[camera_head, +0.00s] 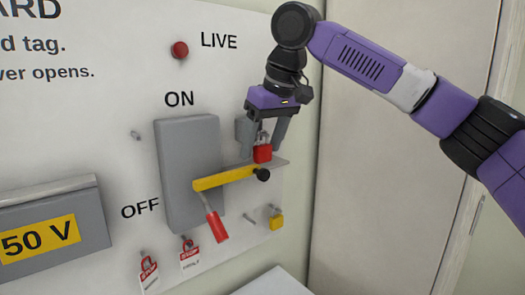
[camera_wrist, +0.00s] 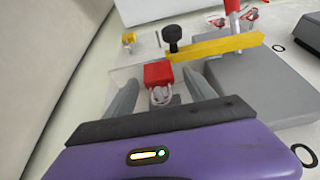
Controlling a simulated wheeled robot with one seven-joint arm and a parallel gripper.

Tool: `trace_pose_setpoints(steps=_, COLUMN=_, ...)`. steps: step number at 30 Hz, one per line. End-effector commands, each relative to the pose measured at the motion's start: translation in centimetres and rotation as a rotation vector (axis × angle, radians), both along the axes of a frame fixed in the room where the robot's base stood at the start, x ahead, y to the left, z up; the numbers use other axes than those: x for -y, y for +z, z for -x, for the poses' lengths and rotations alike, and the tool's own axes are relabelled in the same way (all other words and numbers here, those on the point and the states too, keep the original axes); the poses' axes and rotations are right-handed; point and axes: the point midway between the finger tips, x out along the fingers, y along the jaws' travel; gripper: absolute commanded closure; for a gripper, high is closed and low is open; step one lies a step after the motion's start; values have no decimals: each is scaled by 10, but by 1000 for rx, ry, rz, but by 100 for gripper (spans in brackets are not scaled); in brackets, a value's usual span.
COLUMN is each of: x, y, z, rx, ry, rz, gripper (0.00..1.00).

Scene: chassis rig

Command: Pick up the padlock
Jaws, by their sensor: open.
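A red padlock (camera_head: 263,153) with a pale shackle sits on a small ledge (camera_head: 282,162) on the board, at the right of the grey switch box. In the wrist view the red padlock (camera_wrist: 158,75) lies between the fingertips, its shackle toward my gripper. My gripper (camera_head: 262,150) points down over it with its two fingers apart. In the wrist view my gripper (camera_wrist: 163,82) is open, one finger on each side of the padlock. I cannot tell whether either finger touches it.
A yellow padlock (camera_head: 277,219) and red tags (camera_head: 190,254) hang lower. A plain door panel is at the right.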

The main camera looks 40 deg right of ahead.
Motion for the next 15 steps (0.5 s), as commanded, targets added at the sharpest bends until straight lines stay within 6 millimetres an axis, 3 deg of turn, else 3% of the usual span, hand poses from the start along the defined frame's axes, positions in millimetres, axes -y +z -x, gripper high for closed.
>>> trace_pose_setpoints(steps=5, x=0, y=0, z=0, rx=0, ry=0, rz=0, gripper=38)
trace_pose_setpoints(steps=12, x=0, y=0, z=0, rx=0, ry=0, rz=0, gripper=85)
trace_pose_setpoints(steps=15, x=0, y=0, z=0, rx=0, ry=0, rz=0, gripper=100)
